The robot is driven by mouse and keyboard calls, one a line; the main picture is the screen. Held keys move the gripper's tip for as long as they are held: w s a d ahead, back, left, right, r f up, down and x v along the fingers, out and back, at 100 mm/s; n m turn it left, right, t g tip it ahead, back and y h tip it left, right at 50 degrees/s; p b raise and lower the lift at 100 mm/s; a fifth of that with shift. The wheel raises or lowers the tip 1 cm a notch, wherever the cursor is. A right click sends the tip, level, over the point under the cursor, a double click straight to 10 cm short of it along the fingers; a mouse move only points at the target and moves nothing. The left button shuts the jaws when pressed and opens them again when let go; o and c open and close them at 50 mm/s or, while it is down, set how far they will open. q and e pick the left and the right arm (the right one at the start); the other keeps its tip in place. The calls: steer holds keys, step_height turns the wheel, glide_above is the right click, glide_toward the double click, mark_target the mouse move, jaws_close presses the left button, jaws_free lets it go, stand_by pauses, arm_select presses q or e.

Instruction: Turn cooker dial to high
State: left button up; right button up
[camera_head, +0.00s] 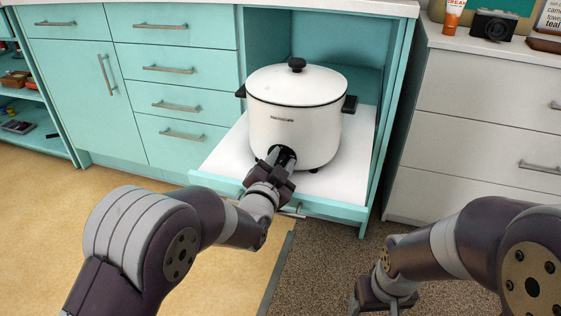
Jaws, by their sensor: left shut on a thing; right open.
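A white cooker (294,122) with a lid, a black lid knob and black side handles stands upright on a white pull-out shelf (223,170) in the teal cabinet. My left gripper (282,156) is at the lower front of the cooker, its fingers shut around the cooker dial. The fingers hide most of the dial, so its setting cannot be read. My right gripper (384,302) is open and empty, low over the dark carpet at the bottom right, partly cut off by the frame's edge.
Teal drawers (181,103) and a cupboard door stand to the left of the open niche. A white drawer unit (478,130) stands on the right, with a camera (494,25) and a tube on top. The floor in front is clear apart from my arms.

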arm_select(q)
steer(key=shift+f, duration=0.1)
steer(key=o, duration=1)
steer(key=shift+o, duration=0.2)
steer(key=shift+s+a+r+p, duration=0.15)
steer(key=shift+s+r+p, duration=0.05)
steer(key=shift+s+p, duration=0.25)
steer(key=p+v, duration=0.4)
steer(key=v, duration=0.7)
steer(key=shift+s, duration=0.35)
